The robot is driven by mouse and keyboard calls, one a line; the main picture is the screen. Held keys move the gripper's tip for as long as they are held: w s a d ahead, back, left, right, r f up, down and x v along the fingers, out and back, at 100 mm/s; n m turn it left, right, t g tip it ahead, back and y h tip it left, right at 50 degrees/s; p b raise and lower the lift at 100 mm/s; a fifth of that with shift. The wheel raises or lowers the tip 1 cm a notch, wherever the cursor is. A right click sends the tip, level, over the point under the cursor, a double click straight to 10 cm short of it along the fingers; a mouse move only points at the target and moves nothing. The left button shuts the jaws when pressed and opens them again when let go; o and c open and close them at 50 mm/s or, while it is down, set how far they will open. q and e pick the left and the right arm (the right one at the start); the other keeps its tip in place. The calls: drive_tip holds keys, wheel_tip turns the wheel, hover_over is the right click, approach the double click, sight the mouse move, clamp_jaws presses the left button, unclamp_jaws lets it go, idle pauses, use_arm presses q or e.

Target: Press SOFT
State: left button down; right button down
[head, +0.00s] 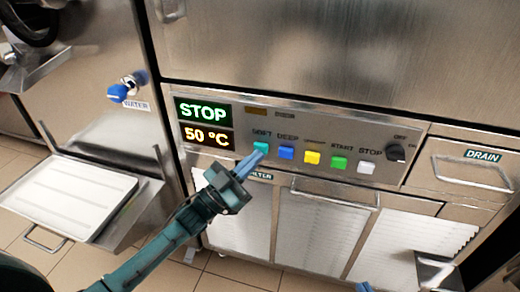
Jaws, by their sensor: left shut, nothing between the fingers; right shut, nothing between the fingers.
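The SOFT button (261,146) is teal and sits at the left of the button row on the freezer's control panel (375,172), under its SOFT label. My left gripper (256,156) is shut and empty, its blue fingertips pointing up at the SOFT button and overlapping its lower edge. I cannot tell whether they touch it.
To the right of SOFT are the blue DEEP button (286,153), a yellow button (312,157), the green START button (338,163), the white STOP button (366,168) and a black knob (396,152). A DRAIN drawer (470,172) is right. A white tray (68,200) stands left.

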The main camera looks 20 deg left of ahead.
use_arm(q)
drive_tip(key=shift+w, duration=0.5)
idle(0.4)
drive_tip(key=shift+s, duration=0.15)
drive_tip(key=shift+s+p, duration=0.4)
drive_tip(key=shift+s, duration=0.4)
drive_tip(key=shift+s+a+p, duration=0.1)
drive_tip(key=shift+s+p, duration=1.25)
drive_tip(key=shift+s, duration=1.15)
